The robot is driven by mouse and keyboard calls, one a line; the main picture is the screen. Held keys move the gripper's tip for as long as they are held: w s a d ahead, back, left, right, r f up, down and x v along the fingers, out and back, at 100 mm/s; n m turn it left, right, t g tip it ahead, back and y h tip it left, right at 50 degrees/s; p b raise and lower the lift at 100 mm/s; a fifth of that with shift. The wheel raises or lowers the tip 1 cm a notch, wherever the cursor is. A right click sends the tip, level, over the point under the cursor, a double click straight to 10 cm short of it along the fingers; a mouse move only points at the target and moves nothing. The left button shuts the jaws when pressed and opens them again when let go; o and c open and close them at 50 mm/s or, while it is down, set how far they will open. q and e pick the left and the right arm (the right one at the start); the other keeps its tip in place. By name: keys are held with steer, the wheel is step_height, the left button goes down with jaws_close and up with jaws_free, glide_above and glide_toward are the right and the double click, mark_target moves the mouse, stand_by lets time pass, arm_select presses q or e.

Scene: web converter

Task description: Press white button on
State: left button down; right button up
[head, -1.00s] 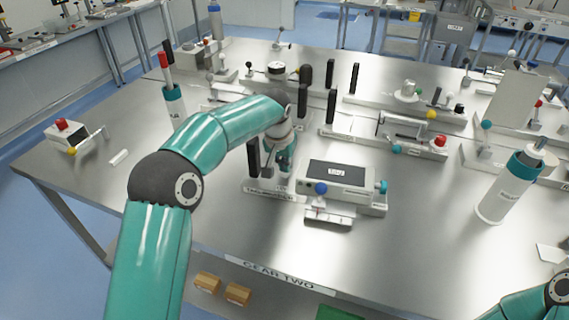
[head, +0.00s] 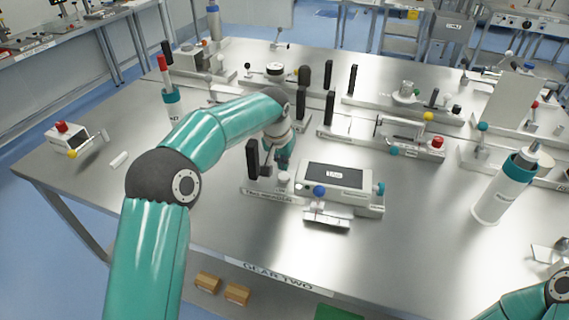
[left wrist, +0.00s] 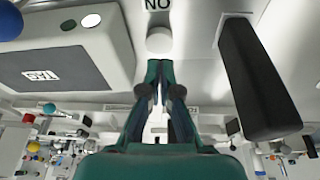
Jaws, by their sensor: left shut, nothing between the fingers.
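In the left wrist view, a round white button (left wrist: 159,40) stands on a pale base just beyond the closed fingertips, below a label reading "NO". It also shows in the head view as a small white knob (head: 284,178), beside a black upright handle (head: 252,160). My left gripper (left wrist: 160,66) is shut and empty, with its fingertips close to the button. I cannot tell whether they touch it. In the head view, my left gripper (head: 281,160) is just behind the button and partly hidden by my wrist.
A box with a dark screen (head: 334,175) and a blue knob (head: 320,191) stands right of the button. The black handle (left wrist: 258,85) rises close to the gripper in the left wrist view. The metal table's front area (head: 220,210) is clear.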

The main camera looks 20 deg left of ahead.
arm_select(q)
steer(key=b+v, duration=0.1)
steer(key=v, duration=0.1)
steer(key=shift+w+r, duration=0.1)
steer(key=shift+r, duration=0.2)
steer(key=v, duration=0.8)
steer(key=shift+b, duration=0.3)
arm_select(e)
steer(key=shift+s+f, duration=0.1)
steer(key=shift+f, duration=0.05)
arm_select(q)
steer(key=shift+d+r, duration=0.15)
arm_select(e)
steer(key=shift+d, duration=0.1)
